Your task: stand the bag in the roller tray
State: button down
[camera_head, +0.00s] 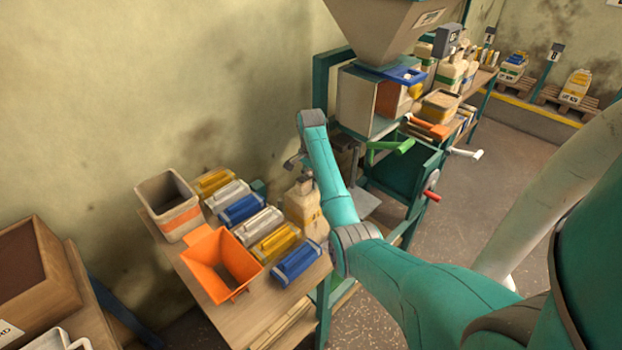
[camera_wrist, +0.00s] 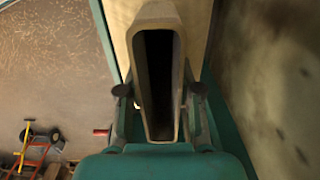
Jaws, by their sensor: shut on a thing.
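I cannot pick out the roller tray for certain; a grey plate (camera_head: 369,204) sits low beside the green machine frame.
On the table (camera_head: 262,312) are an orange bin (camera_head: 222,265), a beige bin (camera_head: 170,208) and several coloured packs (camera_head: 242,208). Open floor (camera_head: 490,190) lies further right.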

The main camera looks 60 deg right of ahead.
jog(key=shift+f, duration=0.15)
jog(key=c, duration=0.7)
grip_release()
